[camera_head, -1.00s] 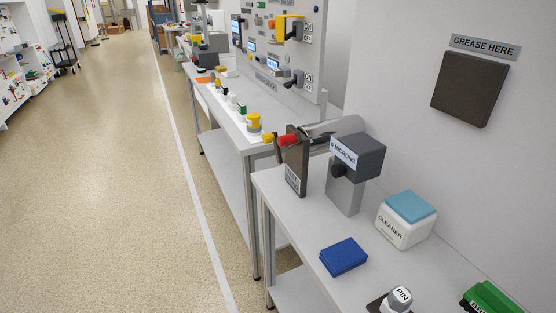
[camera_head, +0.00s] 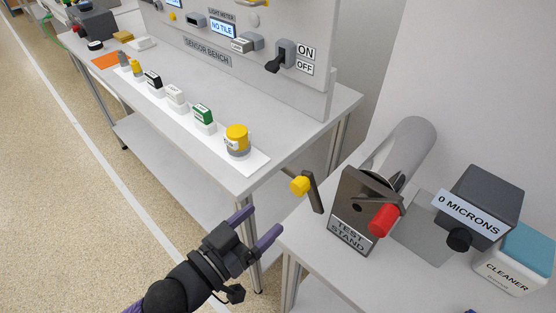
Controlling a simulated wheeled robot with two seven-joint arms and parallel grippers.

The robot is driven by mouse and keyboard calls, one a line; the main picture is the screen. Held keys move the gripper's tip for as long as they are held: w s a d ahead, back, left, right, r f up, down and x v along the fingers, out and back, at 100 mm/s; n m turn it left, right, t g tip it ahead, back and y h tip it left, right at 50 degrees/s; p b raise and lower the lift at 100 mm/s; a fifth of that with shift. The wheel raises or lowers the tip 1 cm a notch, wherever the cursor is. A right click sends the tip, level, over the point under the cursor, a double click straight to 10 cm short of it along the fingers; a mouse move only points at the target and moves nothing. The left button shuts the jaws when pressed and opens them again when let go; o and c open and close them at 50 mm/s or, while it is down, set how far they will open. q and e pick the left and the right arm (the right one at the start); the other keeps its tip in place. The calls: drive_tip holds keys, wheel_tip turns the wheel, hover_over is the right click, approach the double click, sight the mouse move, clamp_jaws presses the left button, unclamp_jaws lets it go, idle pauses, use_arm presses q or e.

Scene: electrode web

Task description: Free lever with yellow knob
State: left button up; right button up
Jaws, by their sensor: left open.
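The yellow knob (camera_head: 300,186) sits on the upper end of a dark lever (camera_head: 315,193) at the left side of the test stand. The test stand (camera_head: 349,238) is an upright dark plate with a label. A red handle (camera_head: 384,220) sticks out from its front on a dark arm. My left gripper (camera_head: 262,227) is open and empty, with purple fingers, below and left of the yellow knob and apart from it. How the lever joins the stand is hard to tell. My right gripper is not in view.
A grey roller (camera_head: 408,150) lies behind the stand. The "0 MICRONS" gauge (camera_head: 478,208) and cleaner box (camera_head: 513,265) stand to the right. The sensor bench (camera_head: 222,172) at the back left holds a yellow-lidded jar (camera_head: 237,137) and several small blocks.

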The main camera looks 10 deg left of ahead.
sight(295, 190)
use_arm(q)
drive_tip(key=b+x, duration=0.2)
drive_tip(key=x, duration=0.7)
drive_tip(key=shift+d, duration=0.1)
drive_tip(key=shift+w+d+r, duration=0.1)
drive_tip(key=shift+w+d, duration=0.2)
clamp_jaws()
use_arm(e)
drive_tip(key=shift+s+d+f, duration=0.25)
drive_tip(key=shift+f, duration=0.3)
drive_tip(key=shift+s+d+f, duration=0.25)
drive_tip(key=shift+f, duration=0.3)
